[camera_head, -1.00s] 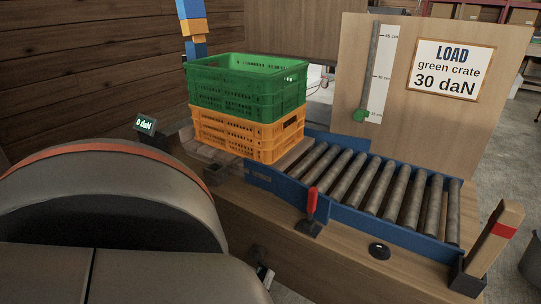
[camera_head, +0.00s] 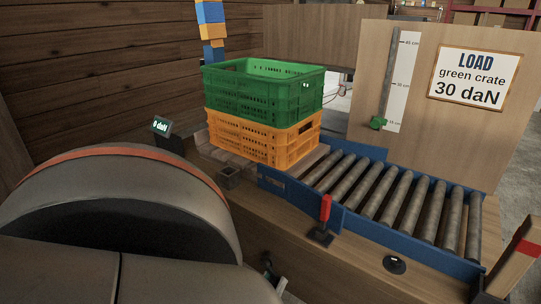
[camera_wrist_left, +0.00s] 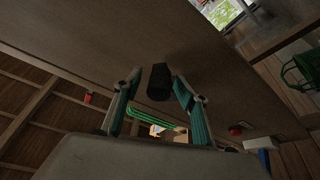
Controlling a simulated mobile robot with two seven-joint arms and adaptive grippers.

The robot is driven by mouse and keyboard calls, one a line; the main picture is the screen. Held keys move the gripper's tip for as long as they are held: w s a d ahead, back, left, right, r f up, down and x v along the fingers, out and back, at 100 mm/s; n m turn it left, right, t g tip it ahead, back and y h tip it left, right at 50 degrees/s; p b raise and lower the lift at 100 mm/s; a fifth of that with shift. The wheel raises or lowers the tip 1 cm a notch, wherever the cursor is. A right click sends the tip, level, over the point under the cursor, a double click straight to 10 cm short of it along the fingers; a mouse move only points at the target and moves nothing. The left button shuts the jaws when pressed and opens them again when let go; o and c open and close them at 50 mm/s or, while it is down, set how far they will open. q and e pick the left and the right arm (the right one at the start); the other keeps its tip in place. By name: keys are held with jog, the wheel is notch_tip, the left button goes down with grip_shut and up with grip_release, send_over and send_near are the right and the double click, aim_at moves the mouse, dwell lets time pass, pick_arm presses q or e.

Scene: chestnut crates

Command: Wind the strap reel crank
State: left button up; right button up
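My left gripper (camera_wrist_left: 158,88) shows in the left wrist view with its two teal-padded fingers apart. A black cylindrical knob (camera_wrist_left: 158,76), which looks like the crank's grip, stands between the fingers with a gap on each side. In the head view my own large grey arm link hides most of this area, and only a small dark part of the left gripper (camera_head: 273,277) shows beside the bench. The reel and strap cannot be made out. A green crate (camera_head: 262,92) sits on an orange crate (camera_head: 262,138) at the bench's left end. My right gripper is not in view.
A small display (camera_head: 161,126) reads 0 daN. A roller conveyor (camera_head: 390,200) runs right from the crates. A red-handled lever (camera_head: 324,212), a black button (camera_head: 395,264) and a red-banded post (camera_head: 515,262) stand along the bench. A sign (camera_head: 474,77) reads LOAD green crate 30 daN.

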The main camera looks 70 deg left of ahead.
pick_arm(q)
jog(key=shift+s+d+f, duration=0.15)
jog(key=shift+d+f, duration=0.05)
jog(key=shift+d, duration=0.05)
dwell(0.4)
jog(key=shift+s+d+f, duration=0.15)
jog(key=shift+s+d, duration=0.05)
jog(key=shift+s, duration=0.05)
jog(key=v, duration=0.6)
jog(key=shift+s+d, duration=0.2)
